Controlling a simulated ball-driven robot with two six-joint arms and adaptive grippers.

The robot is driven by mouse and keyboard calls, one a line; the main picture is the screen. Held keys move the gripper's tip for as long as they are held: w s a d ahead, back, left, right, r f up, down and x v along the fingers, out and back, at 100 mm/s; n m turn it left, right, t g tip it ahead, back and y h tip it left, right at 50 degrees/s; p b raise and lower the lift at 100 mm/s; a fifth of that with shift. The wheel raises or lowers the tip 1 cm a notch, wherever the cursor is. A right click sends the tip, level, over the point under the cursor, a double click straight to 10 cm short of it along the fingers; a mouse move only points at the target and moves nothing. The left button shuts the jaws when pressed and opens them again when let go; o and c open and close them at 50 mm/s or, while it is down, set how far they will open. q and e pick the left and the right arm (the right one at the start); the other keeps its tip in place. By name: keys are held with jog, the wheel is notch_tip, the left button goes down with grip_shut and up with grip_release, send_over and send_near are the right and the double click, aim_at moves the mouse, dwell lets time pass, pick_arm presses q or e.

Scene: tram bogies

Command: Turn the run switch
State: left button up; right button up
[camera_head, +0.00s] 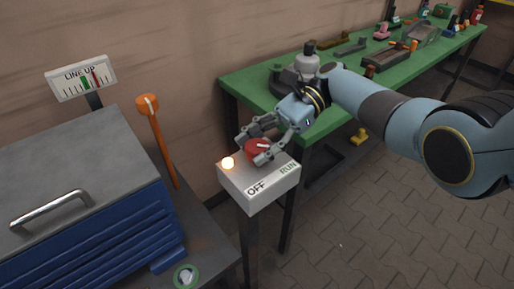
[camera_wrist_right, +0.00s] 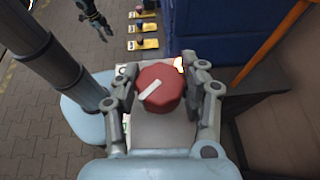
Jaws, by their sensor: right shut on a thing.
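The run switch is a red knob (camera_head: 257,148) with a white pointer line, on top of a pale switch box (camera_head: 252,204) marked OFF and RUN. My right gripper (camera_head: 256,141) is shut on the knob, one finger on each side. In the right wrist view the knob (camera_wrist_right: 160,88) sits between the fingers of my right gripper (camera_wrist_right: 160,95), its white line slanting to the lower left. A lamp (camera_head: 228,163) glows orange-white on the box's left corner. My left gripper (camera_wrist_right: 97,22) shows small at the top left of the wrist view, apart from the switch; its jaws are unclear.
A blue cabinet (camera_head: 110,235) with a grey top stands left, an orange-handled lever (camera_head: 155,130) beside it. A LINE UP gauge (camera_head: 82,77) stands behind. A green bench (camera_head: 245,82) with parts runs along the wall. The paved floor at right is open.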

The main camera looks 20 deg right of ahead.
jog(key=shift+f, duration=0.1)
jog(key=o, duration=1.2)
jog(key=v, duration=1.2)
jog(key=shift+d, duration=0.1)
